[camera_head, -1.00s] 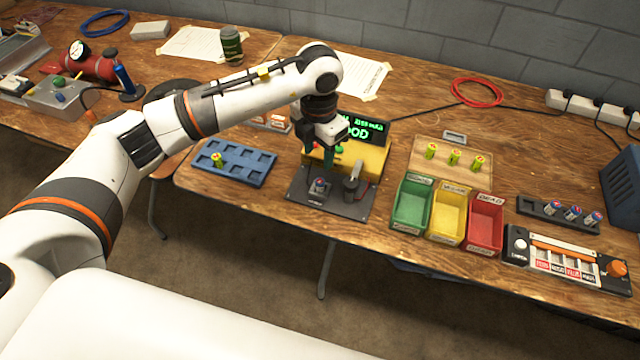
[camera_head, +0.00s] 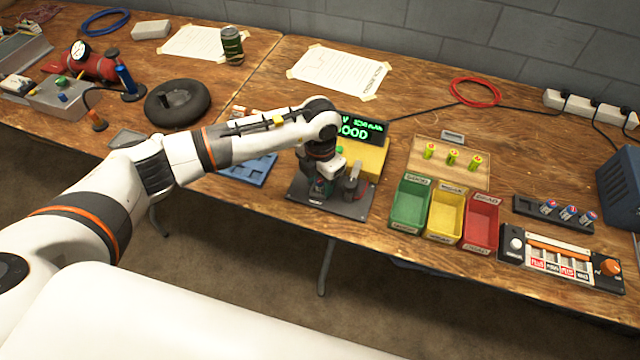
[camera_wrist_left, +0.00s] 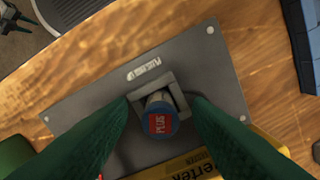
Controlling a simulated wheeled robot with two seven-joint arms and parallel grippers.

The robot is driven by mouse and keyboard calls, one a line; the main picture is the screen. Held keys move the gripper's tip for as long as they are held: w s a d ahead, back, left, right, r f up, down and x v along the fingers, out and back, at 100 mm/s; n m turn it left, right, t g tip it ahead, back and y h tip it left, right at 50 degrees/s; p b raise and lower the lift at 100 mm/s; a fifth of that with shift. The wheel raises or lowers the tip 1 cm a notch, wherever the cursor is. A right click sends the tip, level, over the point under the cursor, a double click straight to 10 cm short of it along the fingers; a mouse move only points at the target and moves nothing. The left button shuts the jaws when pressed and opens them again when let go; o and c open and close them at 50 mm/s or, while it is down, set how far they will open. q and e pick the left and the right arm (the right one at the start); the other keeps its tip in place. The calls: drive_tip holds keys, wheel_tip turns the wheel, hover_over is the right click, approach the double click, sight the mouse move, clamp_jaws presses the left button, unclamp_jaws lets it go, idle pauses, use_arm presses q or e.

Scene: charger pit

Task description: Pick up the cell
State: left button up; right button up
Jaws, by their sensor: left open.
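My left gripper (camera_head: 322,190) is low over that plate in the head view and largely hides the cell there. In the left wrist view its green fingers (camera_wrist_left: 160,104) are open, one on each side of the cell, with gaps showing. The tester's display (camera_head: 360,131) shows green text ending in "OOD".
Green (camera_head: 410,203), yellow (camera_head: 445,213) and red (camera_head: 481,222) bins lie to the right. A blue tray (camera_head: 248,172) is left, partly behind my arm. A rack (camera_head: 530,208) holds several cells.

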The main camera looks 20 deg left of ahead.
sight(320, 181)
use_arm(q)
clamp_jaws()
wheel_tip(320, 181, up, 10)
drive_tip(key=b, duration=0.1)
idle(0.5)
